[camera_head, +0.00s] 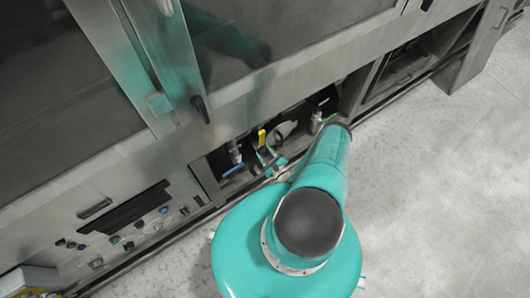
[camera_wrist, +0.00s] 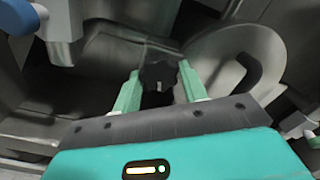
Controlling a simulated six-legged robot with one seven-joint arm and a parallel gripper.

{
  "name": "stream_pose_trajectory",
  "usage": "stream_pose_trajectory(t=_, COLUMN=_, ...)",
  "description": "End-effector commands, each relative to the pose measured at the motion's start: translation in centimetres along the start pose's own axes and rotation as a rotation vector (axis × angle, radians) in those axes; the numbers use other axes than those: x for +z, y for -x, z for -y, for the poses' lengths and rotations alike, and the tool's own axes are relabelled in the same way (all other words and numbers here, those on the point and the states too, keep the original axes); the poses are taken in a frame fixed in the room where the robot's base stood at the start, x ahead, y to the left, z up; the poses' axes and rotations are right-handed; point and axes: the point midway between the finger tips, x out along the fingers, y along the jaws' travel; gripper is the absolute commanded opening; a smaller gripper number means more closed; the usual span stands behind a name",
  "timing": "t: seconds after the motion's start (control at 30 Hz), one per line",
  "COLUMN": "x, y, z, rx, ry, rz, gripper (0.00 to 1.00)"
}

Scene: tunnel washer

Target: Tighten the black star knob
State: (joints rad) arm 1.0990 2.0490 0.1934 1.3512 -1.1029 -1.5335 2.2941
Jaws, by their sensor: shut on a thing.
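The black star knob (camera_wrist: 158,76) is in the middle of the wrist view, between the two green fingers of my gripper (camera_wrist: 160,88). The fingers are shut on the knob, one on its left and one on its right. A short pale mark shows on the knob's face. In the head view my gripper (camera_head: 268,160) reaches into the open bay low on the washer's front. The knob cannot be made out clearly there.
A round metal cover with a dark handle (camera_wrist: 250,70) is right of the knob. A blue lever (camera_head: 233,170) and a yellow lever (camera_head: 262,138) are close to my gripper in the bay. A control panel (camera_head: 135,225) is left. The floor (camera_head: 430,200) is clear at right.

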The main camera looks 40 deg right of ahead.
Motion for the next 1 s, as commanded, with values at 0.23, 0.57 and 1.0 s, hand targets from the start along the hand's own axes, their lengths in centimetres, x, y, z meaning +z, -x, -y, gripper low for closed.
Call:
stream_pose_trajectory(t=0.23, x=0.00, y=-0.01, z=-0.02, rx=-0.001, ry=-0.182, rz=0.000, gripper=0.20)
stream_pose_trajectory(t=0.57, x=0.05, y=-0.04, z=-0.06, rx=-0.001, ry=-0.308, rz=0.002, gripper=0.20)
stream_pose_trajectory(t=1.0, x=0.05, y=-0.04, z=-0.08, rx=-0.001, ry=-0.326, rz=0.001, gripper=0.20)
